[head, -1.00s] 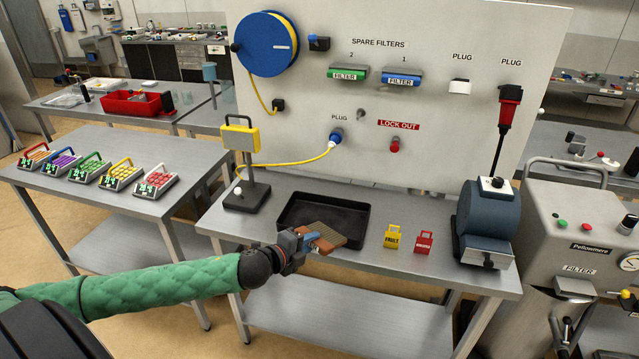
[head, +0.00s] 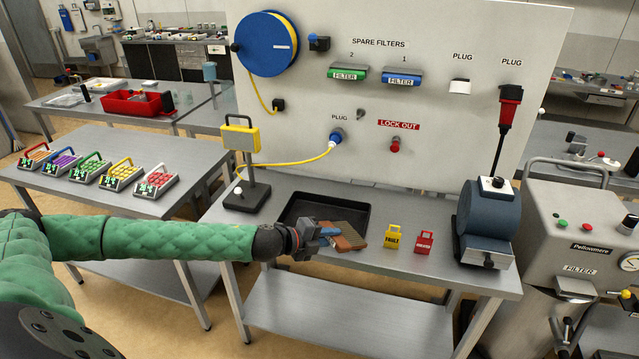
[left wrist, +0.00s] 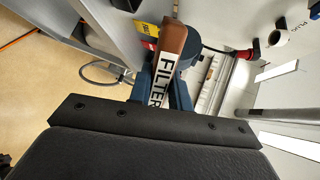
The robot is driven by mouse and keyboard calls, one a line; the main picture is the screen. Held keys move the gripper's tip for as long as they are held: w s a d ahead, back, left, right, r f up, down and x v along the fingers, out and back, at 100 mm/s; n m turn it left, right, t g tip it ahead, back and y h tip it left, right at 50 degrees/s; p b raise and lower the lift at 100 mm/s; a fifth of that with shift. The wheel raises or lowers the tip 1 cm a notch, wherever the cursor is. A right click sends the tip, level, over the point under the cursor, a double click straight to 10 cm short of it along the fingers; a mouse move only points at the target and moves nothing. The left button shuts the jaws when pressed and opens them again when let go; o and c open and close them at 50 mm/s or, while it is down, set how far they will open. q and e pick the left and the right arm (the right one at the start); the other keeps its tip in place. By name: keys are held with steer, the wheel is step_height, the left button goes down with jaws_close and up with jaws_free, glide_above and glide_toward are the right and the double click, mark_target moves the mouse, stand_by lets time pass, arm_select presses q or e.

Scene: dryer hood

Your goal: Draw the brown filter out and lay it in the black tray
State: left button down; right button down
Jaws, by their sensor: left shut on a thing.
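Whether the filter touches the tray is hard to tell. In the left wrist view the filter (left wrist: 172,47) shows its brown edge and a white label reading FILTER. The tray is otherwise empty where I can see it, and the arm hides part of its front. My right gripper is in neither view.
A yellow FAULT tag (head: 392,237) and a red tag (head: 424,242) stand right of the tray. A dark blue machine (head: 487,222) is at the bench's right end. A yellow box on a stand (head: 240,138) is left of the tray. A panel (head: 420,40) rises behind.

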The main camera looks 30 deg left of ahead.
mark_target(346, 235)
arm_select(q)
steer(key=shift+w+d+m+g+h, duration=0.75)
steer(key=shift+w+m+g+h, duration=0.05)
steer(key=shift+w+m, duration=0.1)
steer(key=shift+r, duration=0.1)
steer(key=shift+w+d+m+g, duration=0.3)
steer(key=shift+m+g, duration=0.1)
steer(key=shift+m, duration=0.1)
steer(key=shift+w+d+f+g+h, duration=0.15)
steer(key=shift+f+g+h, duration=0.15)
steer(key=shift+h, duration=0.1)
steer(key=shift+w+d+f+m+g+h, duration=0.1)
steer(key=shift+w+d+m+g+h, duration=0.15)
steer(key=shift+m+g, duration=0.25)
steer(key=shift+w+d+f+m+g+h, duration=0.1)
steer(key=shift+w+m+g+h, duration=0.15)
steer(key=shift+m+g, duration=0.2)
